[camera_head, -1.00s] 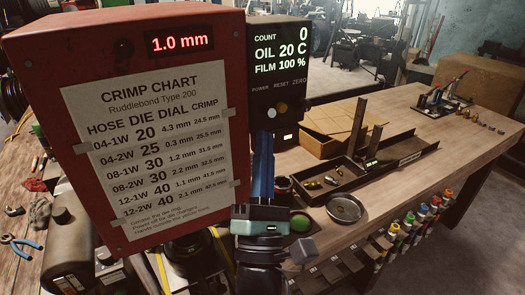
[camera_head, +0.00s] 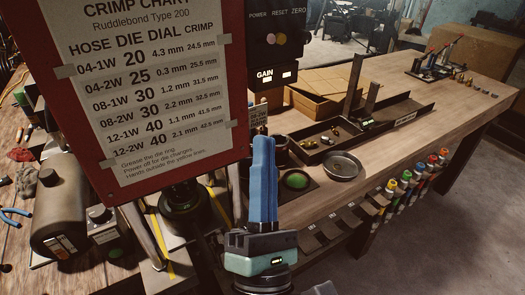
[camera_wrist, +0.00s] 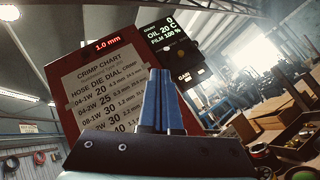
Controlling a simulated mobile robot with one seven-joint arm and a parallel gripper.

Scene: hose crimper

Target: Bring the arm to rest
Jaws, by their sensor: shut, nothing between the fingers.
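My gripper (camera_head: 263,145) has blue fingers that are closed together with nothing between them. In the head view it stands in front of the red crimper cabinet's right edge and points up and away. In the wrist view the gripper (camera_wrist: 161,80) points at the cabinet and covers the lower right of its crimp chart. The cabinet (camera_head: 238,60) carries the white crimp chart (camera_head: 150,90). A black control box (camera_head: 274,40) sits on its right side. The gripper appears to touch none of these.
A wooden bench (camera_head: 400,100) runs back to the right, with a black tray (camera_head: 390,123) of small fittings and a round metal dish (camera_head: 342,166). Coloured bottles (camera_head: 410,174) hang along the bench front. Floor at the right is clear.

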